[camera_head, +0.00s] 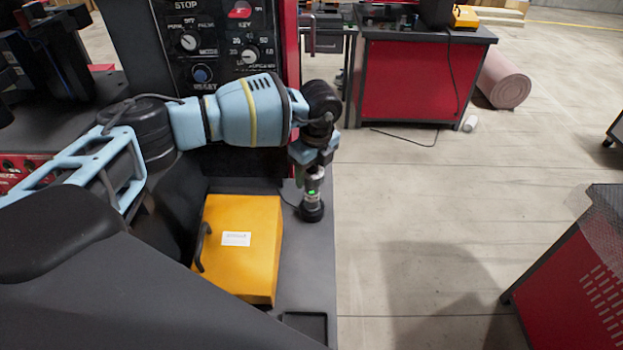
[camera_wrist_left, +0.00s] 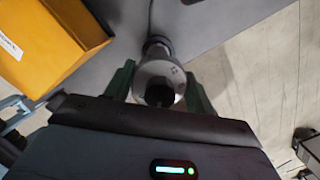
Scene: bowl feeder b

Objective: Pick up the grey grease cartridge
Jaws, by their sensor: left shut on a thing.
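The grey grease cartridge (camera_head: 313,196) is upright near the right edge of the dark grey worktop (camera_head: 310,265), with a black round end at the bottom. My left gripper (camera_head: 312,182) points down and is shut on it. In the left wrist view the cartridge (camera_wrist_left: 160,77) sits between the two green fingers of my left gripper (camera_wrist_left: 160,92). A dark round part of it shows nearest the wrist. I cannot tell whether its lower end touches the worktop. My right gripper is not in view.
A yellow box (camera_head: 238,245) with a black handle and white label stands left of the cartridge. A control panel (camera_head: 222,45) with knobs rises behind my left arm. Open floor lies right of the worktop, with a red cabinet (camera_head: 575,280) beyond.

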